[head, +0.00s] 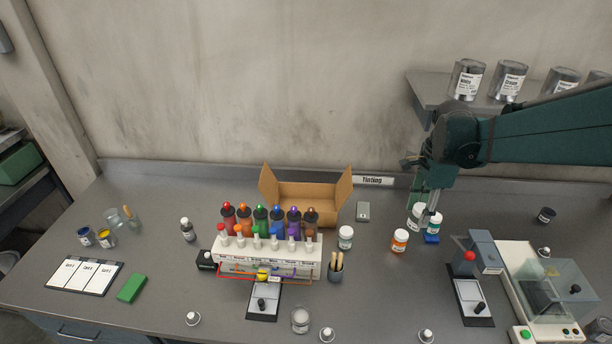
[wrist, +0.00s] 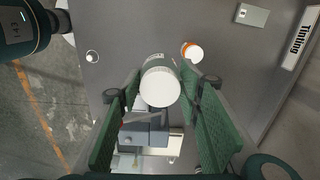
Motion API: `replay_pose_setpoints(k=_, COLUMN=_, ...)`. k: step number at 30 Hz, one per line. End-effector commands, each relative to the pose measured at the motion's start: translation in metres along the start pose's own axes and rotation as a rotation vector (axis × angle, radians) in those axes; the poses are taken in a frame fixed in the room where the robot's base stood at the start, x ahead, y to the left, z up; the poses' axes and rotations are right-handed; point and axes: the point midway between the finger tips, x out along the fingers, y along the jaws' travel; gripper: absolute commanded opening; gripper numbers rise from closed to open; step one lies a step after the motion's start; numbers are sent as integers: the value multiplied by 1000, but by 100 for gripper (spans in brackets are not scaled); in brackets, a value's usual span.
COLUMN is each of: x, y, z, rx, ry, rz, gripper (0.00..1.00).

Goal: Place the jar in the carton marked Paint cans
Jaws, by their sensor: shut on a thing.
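A white-lidded jar with a green-and-white label (wrist: 160,85) is between the two green fingers of my gripper (wrist: 157,98), which is shut on it. In the head view my gripper (head: 422,200) is low over the right-centre of the bench, with white jars (head: 416,217) at its fingertips; which one it holds, and whether it is clear of the bench, I cannot tell. An open cardboard carton (head: 310,193) stands at the back, left of my gripper, flaps spread. No marking on it is readable.
A bottle rack (head: 268,262) is in front of the carton. A shelf with cans (head: 440,92) is above right.

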Motion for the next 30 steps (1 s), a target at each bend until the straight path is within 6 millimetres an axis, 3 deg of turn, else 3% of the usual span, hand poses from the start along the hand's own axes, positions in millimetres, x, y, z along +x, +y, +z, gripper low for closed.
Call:
replay_pose_setpoints(k=14, x=-9, y=-106, z=82, rx=-264, ry=0, rz=0, gripper=23)
replay_pose_setpoints(k=30, x=-5, y=-210, z=214, rx=-588, ry=0, rz=0, gripper=23)
